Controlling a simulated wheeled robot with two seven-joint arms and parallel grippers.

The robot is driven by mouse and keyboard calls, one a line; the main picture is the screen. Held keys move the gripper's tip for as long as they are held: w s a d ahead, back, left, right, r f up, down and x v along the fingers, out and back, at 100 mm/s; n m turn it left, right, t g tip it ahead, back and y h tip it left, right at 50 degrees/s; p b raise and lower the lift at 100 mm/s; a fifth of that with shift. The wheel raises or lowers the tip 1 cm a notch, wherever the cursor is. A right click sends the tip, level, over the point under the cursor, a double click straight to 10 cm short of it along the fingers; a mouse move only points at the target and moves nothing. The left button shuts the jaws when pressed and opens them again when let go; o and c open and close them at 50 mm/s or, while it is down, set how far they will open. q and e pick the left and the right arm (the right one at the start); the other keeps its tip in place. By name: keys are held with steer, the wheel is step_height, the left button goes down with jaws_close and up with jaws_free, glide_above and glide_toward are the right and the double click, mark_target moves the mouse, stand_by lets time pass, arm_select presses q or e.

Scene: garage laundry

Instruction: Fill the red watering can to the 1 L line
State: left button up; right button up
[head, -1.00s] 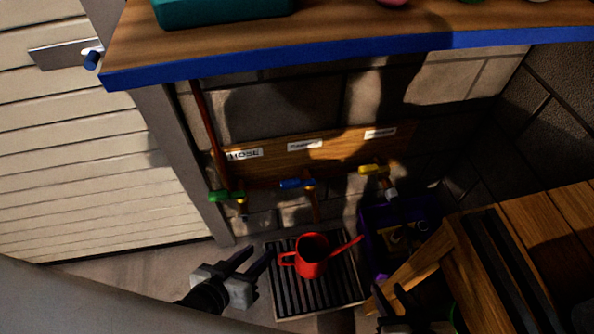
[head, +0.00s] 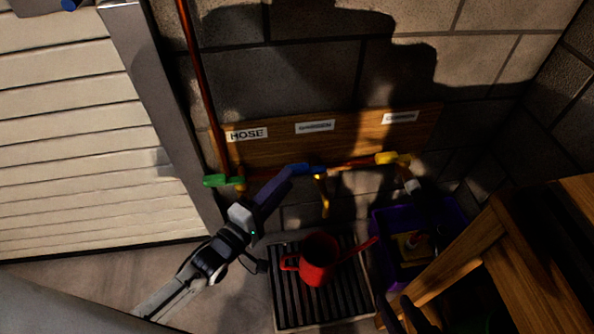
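The red watering can (head: 318,262) stands on a dark slatted drain grate (head: 290,303), its spout pointing right. The middle tap has a blue lever (head: 304,169) and a brass spout (head: 323,195) hanging above the can. My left gripper (head: 285,180) is raised to the blue lever, its dark fingers overlapping the lever's left end. I cannot tell whether they touch it or how far apart they are. The can's 1 L line and water level cannot be made out.
A green-handled tap (head: 222,181) is at left under the HOSE label (head: 247,134); a yellow-handled tap (head: 393,157) is at right. A purple crate (head: 383,222) stands right of the grate. A wooden bench (head: 545,240) fills the lower right.

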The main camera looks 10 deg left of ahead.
mark_target(297, 166)
arm_select(q)
steer(key=b+x, duration=0.1)
steer(key=x, duration=0.5)
steer(key=shift+w, duration=0.1)
jaws_close()
